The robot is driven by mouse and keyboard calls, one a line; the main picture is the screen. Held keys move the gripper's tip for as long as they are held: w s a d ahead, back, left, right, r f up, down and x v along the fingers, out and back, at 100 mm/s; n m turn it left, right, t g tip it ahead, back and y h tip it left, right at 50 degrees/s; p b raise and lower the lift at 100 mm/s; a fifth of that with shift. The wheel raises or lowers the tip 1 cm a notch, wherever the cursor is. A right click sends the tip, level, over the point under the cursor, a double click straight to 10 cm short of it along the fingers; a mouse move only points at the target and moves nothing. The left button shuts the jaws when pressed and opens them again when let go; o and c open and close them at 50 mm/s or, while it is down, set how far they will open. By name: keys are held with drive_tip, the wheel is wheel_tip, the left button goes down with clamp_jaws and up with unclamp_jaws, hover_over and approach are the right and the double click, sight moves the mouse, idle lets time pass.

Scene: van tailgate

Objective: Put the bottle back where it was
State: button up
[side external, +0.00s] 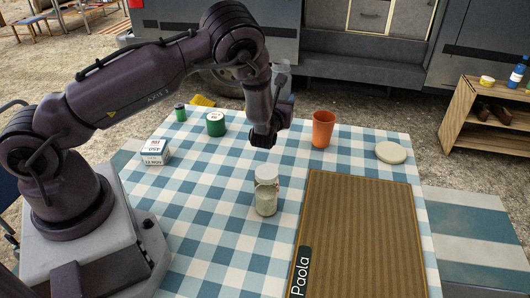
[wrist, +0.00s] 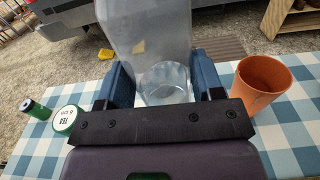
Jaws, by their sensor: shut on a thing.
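My gripper (wrist: 165,90) is shut on a clear, see-through bottle (wrist: 150,35), gripped between the two blue fingers in the wrist view. The bottle's greyish body rises up the picture, and its round clear end is near the fingers. In the side view my gripper (side external: 265,135) is above the far half of the table and hides most of the bottle. A blue bottle (side external: 517,73) stands on the wooden shelf at the right.
A pale-lidded jar (side external: 266,198) stands on the checked cloth, left of a brown mat (side external: 358,235) labelled "Paola". An orange cup (side external: 322,130), cream disc (side external: 390,152), green tins (side external: 215,124) and white box (side external: 155,152) stand around. The left-front cloth is clear.

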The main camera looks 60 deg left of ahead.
drive_tip(key=s+d+r+m+t+h, duration=0.1)
drive_tip(key=s+d+m+t, duration=0.15)
drive_tip(key=s, duration=0.55)
drive_tip(key=shift+n+g, duration=0.35)
drive_tip(key=shift+n, duration=0.2)
drive_tip(key=shift+s+d+f, duration=0.1)
drive_tip(key=shift+d+f, duration=0.05)
drive_tip(key=shift+f, duration=1.7)
drive_tip(key=shift+d+f, duration=0.15)
drive_tip(key=shift+f, duration=1.65)
drive_tip(key=shift+f, duration=0.15)
drive_tip(key=o, duration=1.1)
